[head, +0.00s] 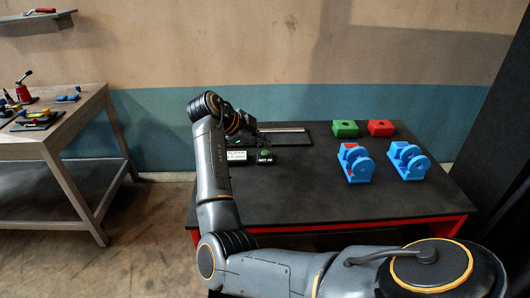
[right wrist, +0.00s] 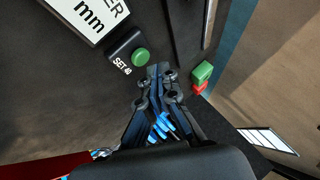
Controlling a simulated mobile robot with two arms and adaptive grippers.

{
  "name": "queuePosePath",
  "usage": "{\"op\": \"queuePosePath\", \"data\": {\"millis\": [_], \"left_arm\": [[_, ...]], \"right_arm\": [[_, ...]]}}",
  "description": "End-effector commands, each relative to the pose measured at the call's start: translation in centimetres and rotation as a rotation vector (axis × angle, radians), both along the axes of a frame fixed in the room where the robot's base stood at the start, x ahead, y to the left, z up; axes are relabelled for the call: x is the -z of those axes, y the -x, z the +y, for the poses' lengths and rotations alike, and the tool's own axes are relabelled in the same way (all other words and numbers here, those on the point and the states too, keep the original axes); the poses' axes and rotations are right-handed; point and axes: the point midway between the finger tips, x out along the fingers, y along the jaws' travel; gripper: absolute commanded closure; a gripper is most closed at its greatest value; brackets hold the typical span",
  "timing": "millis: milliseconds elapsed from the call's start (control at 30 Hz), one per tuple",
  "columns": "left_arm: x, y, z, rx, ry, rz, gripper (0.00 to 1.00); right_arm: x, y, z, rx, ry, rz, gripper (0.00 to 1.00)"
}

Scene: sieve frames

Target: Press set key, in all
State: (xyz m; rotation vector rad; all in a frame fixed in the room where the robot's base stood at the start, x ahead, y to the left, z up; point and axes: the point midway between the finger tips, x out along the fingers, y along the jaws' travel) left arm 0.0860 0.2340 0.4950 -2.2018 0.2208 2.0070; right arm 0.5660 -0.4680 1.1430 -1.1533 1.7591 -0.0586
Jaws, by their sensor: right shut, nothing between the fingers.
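The set key is a round green button (right wrist: 140,56) on a small black box (right wrist: 122,47) lettered "SET 40" in the right wrist view. In the head view the box (head: 265,160) sits on the dark table (head: 310,190), with the green button (head: 265,152) on top. My right gripper (right wrist: 158,70) is shut and empty. Its fingertips are close beside the button in the right wrist view; I cannot tell the height between them. In the head view my right arm hides most of this gripper. My left gripper is not in view.
A white label plate (head: 237,157) lies left of the key. A green block (head: 344,129), a red block (head: 381,128) and two blue devices, one left (head: 356,163) and one right (head: 408,161), stand on the table's right half. A wooden bench (head: 70,120) stands at left.

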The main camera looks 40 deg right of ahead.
Motion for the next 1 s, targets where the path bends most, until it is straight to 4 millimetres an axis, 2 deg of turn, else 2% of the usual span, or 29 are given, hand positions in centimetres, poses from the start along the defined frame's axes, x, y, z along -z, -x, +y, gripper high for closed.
{"op": "queuePosePath", "data": {"millis": [1000], "left_arm": [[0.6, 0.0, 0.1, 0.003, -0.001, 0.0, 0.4]], "right_arm": [[0.83, 0.03, 0.0, 0.0, 0.0, 0.0, 1.0]]}}
